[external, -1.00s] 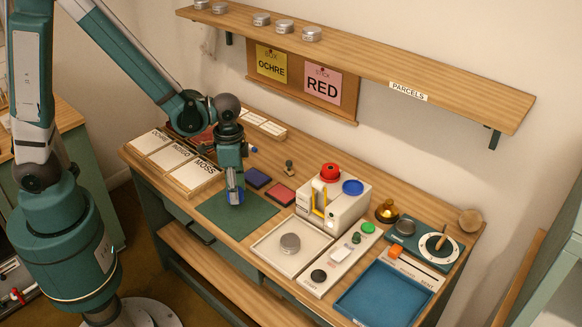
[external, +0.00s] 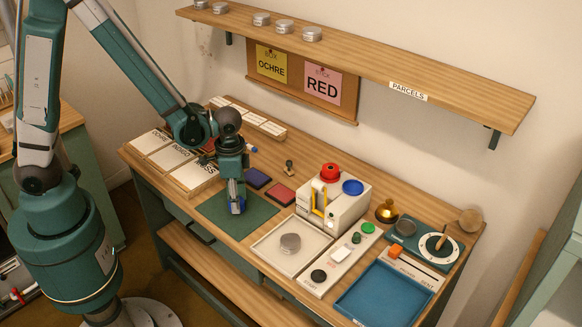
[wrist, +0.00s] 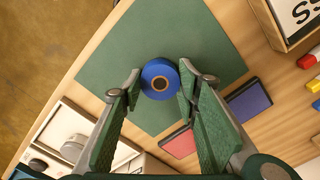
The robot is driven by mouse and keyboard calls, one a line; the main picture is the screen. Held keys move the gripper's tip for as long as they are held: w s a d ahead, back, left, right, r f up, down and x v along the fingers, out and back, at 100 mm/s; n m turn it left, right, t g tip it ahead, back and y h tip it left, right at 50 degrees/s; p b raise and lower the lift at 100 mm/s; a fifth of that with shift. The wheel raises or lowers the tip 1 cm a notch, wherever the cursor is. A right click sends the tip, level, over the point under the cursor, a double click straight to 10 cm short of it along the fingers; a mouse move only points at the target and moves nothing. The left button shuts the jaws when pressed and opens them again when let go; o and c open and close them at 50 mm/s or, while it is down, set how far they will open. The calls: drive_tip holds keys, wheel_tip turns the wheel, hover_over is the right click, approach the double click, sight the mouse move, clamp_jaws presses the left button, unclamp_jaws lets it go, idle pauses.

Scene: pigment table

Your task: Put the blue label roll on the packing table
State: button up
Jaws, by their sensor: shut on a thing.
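A blue label roll (wrist: 147,84) with a brown core sits between the fingertips of my gripper (wrist: 158,82) in the wrist view. In the external view my gripper (external: 236,208) is shut on the roll and points down at the green mat (external: 262,212) on the wooden table (external: 375,175). A blue edge of the roll shows at the fingertips. I cannot tell whether the roll touches the mat. I cannot tell for sure which surface is the packing table.
Blue (external: 257,178) and red (external: 281,193) pads lie right of the mat. A white machine (external: 345,210) with a red and a blue disc on top stands further right. Labelled boxes (external: 193,178) stand on the left. A blue tray (external: 382,295) lies front right. The mat around my gripper is clear.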

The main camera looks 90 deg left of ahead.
drive_tip(key=shift+f, duration=0.2)
drive_tip(key=o, duration=0.9)
drive_tip(key=shift+o, duration=0.2)
drive_tip(key=shift+r, duration=0.2)
wheel_tip(320, 180, up, 12)
drive_tip(key=p, duration=0.2)
drive_tip(key=shift+r, duration=0.1)
idle(0.5)
